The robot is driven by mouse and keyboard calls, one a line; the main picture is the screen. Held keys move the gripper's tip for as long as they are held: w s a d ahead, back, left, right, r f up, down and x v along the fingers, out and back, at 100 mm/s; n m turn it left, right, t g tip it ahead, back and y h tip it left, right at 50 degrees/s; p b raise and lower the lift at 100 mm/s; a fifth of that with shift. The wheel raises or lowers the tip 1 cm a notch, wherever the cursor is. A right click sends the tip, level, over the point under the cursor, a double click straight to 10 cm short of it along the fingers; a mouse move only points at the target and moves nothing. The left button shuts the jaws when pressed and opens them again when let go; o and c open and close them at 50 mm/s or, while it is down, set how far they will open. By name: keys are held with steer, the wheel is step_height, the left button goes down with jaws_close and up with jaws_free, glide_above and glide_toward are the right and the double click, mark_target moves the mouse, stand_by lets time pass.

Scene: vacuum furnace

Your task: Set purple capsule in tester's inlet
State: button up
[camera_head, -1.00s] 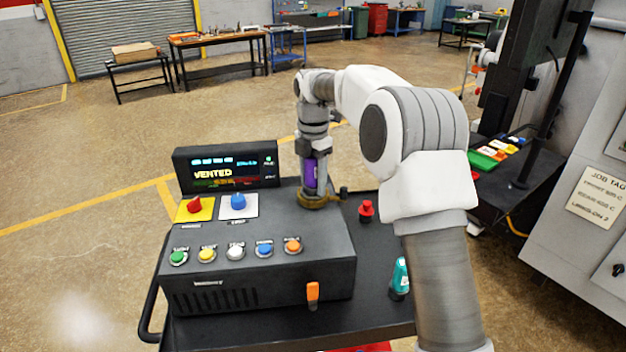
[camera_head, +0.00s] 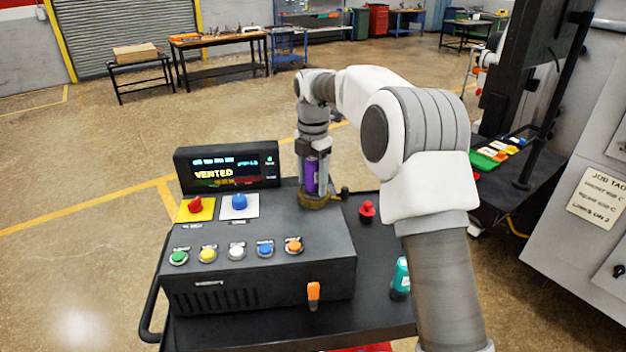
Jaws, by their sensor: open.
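The purple capsule (camera_head: 311,176) stands upright at the tester's brass-coloured inlet (camera_head: 314,200), on the back right of the dark tester (camera_head: 255,270). Its lower end meets the inlet ring; how deep it sits I cannot tell. My gripper (camera_head: 313,178) points straight down over the capsule, with its fingers open around it. The tester's screen (camera_head: 228,170) reads "VENTED".
The tester top has a red knob (camera_head: 195,205), a blue knob (camera_head: 239,202) and a row of coloured buttons (camera_head: 236,252). A red button (camera_head: 367,211) and a teal bottle (camera_head: 400,278) stand to the right on the dark cart. A tray of coloured pieces (camera_head: 490,155) lies farther right.

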steer(key=shift+s+d+f+g, duration=0.15)
steer(key=shift+s+f, duration=0.05)
steer(key=shift+f, duration=0.25)
steer(key=shift+s+d+f+g, duration=0.1)
steer(key=shift+s+f+g, duration=0.05)
steer(key=shift+f, duration=0.3)
steer(key=shift+w+r, duration=0.1)
steer(key=shift+r, duration=0.5)
step_height(320, 180, up, 18)
steer(key=p, duration=0.2)
steer(key=shift+a, duration=0.2)
